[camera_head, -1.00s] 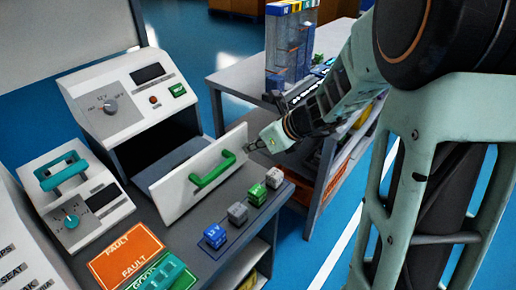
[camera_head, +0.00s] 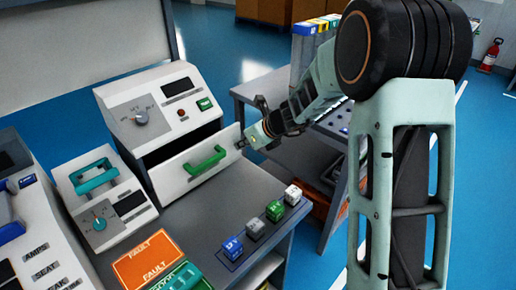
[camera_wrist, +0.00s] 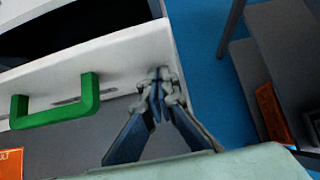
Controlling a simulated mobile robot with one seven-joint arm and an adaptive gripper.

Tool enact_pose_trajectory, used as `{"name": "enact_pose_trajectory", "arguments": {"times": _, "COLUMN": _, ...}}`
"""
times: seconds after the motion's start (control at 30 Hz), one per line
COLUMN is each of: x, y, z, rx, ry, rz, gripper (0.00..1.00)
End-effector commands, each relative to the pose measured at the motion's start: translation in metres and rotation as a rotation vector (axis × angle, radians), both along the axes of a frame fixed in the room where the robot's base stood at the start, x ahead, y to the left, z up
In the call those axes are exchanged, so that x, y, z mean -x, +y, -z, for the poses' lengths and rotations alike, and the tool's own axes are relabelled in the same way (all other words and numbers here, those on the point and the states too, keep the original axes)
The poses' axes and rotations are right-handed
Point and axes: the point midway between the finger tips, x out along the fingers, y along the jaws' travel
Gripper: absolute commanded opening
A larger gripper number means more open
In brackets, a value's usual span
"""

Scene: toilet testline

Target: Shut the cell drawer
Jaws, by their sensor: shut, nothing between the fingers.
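The cell drawer has a white front (camera_head: 176,180) with a green handle (camera_head: 206,161). It stands partly out of the white tester (camera_head: 158,103), with a dark gap behind its front. In the wrist view the drawer front (camera_wrist: 125,62) and green handle (camera_wrist: 55,106) fill the left side, with the dark opening above. My gripper (camera_head: 242,143) is shut and empty at the right end of the drawer front, right of the handle. In the wrist view its fingertips (camera_wrist: 160,80) meet against or very close to the front's outer face; exact contact is hard to tell.
Several small coloured cubes (camera_head: 254,228) line the bench before the drawer. An orange FAULT tray (camera_head: 149,258) lies at the front. A smaller meter unit (camera_head: 102,201) with a teal handle stands left. A second table (camera_head: 262,92) stands behind my arm.

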Motion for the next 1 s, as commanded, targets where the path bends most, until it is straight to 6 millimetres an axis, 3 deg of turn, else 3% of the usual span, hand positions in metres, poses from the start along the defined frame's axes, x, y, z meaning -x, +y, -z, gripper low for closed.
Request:
{"name": "enact_pose_trajectory", "arguments": {"times": 0.1, "x": -0.018, "y": 0.02, "z": -0.004, "rx": 0.0, "ry": 0.002, "rz": -0.003, "gripper": 0.0}}
{"name": "enact_pose_trajectory", "arguments": {"times": 0.4, "x": -0.046, "y": 0.046, "z": -0.002, "rx": 0.0, "ry": -0.001, "rz": -0.001, "gripper": 0.0}}
{"name": "enact_pose_trajectory", "arguments": {"times": 1.0, "x": -0.053, "y": 0.053, "z": -0.003, "rx": -0.003, "ry": -0.006, "rz": -0.001, "gripper": 0.0}}
